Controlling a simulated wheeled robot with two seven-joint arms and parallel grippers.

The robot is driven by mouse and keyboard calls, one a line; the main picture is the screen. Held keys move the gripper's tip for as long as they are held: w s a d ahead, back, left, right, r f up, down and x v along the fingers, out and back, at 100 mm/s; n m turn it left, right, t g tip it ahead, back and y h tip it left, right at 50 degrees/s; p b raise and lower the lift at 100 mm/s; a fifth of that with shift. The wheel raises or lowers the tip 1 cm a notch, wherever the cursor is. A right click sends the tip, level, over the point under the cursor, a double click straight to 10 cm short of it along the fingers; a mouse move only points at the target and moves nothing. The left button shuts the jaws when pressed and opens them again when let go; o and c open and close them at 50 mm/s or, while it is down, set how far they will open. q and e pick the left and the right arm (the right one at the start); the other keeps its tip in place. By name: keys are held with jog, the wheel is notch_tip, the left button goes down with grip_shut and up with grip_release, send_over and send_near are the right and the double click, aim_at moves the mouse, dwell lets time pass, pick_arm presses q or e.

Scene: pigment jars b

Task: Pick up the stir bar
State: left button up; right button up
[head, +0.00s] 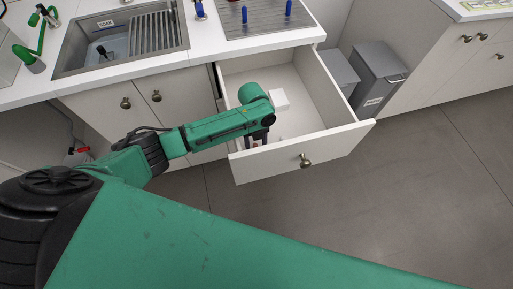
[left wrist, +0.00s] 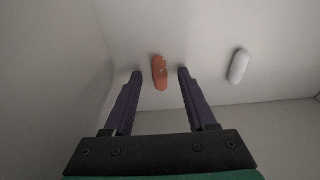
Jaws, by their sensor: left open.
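In the left wrist view, a white rounded capsule (left wrist: 239,66), which looks like the stir bar, lies on the pale drawer floor to the right of my left gripper (left wrist: 160,75). The gripper is open, its two dark fingers apart. A small orange-red elongated piece with a pale mark (left wrist: 160,72) shows between the fingertips; I cannot tell whether it is at finger height or below. In the head view my left gripper (head: 257,140) points down into the open drawer (head: 333,132), near its front left corner. The white capsule is not visible there. My right gripper is not in view.
A white block (head: 279,99) lies further back in the drawer. The drawer walls stand close around the gripper. Above are the counter, a sink (head: 120,42) and a grooved metal panel (head: 265,15) with blue-topped items. Grey bins (head: 378,75) stand right of the drawer.

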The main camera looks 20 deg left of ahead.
pick_arm(q)
grip_shut()
jog(key=shift+r, duration=0.15)
